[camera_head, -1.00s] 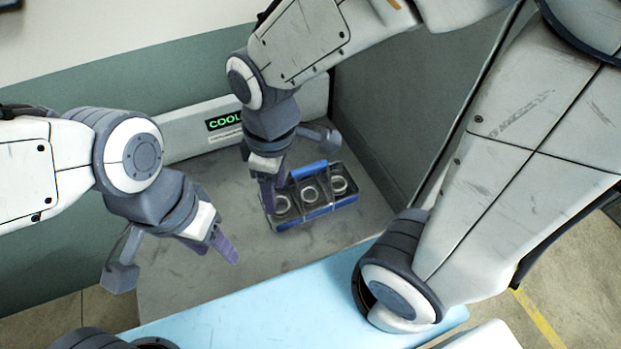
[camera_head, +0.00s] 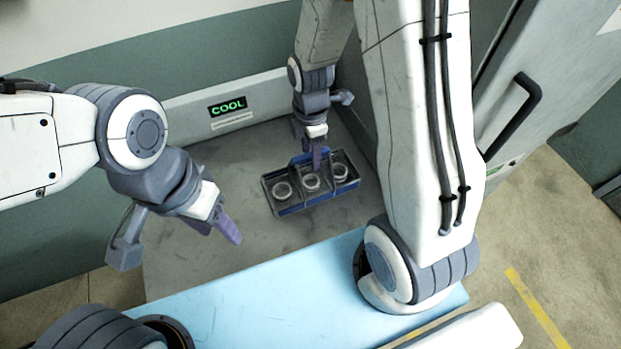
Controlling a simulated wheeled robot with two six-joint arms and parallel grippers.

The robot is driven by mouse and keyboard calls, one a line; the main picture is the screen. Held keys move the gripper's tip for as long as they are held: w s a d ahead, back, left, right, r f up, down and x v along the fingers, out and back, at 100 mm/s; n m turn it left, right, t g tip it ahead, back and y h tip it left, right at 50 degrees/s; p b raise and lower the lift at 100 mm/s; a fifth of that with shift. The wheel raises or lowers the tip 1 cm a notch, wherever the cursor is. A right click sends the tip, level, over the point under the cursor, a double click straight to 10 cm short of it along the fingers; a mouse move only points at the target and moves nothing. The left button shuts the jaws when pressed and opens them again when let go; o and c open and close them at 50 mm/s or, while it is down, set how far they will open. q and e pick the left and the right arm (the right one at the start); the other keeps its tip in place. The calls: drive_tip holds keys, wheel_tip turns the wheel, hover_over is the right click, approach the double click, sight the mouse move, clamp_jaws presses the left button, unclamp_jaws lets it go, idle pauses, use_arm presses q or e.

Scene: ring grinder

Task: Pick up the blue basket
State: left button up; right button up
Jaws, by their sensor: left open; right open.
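The blue basket (camera_head: 291,210) sits on the grey surface near the back wall. It is a shallow tray with dividers, and three metal rings lie in it, one in each section. My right gripper (camera_head: 317,158) points down over the basket's back middle, at its raised blue handle part, which the fingers partly hide. Its jaws are open, and whether they straddle the handle cannot be told. My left gripper (camera_head: 224,228) is open and empty, left of the basket and apart from it.
A light panel with a green "COOL" display (camera_head: 228,107) stands behind the grey surface (camera_head: 200,265). A light blue surface (camera_head: 290,295) lies in front. A cabinet door with a black handle (camera_head: 513,115) is at the right.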

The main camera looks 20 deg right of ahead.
drive_tip(key=shift+f+p, duration=0.55)
drive_tip(key=shift+f, duration=1.85)
drive_tip(key=shift+c, duration=0.3)
clamp_jaws()
drive_tip(key=shift+w+r, duration=0.1)
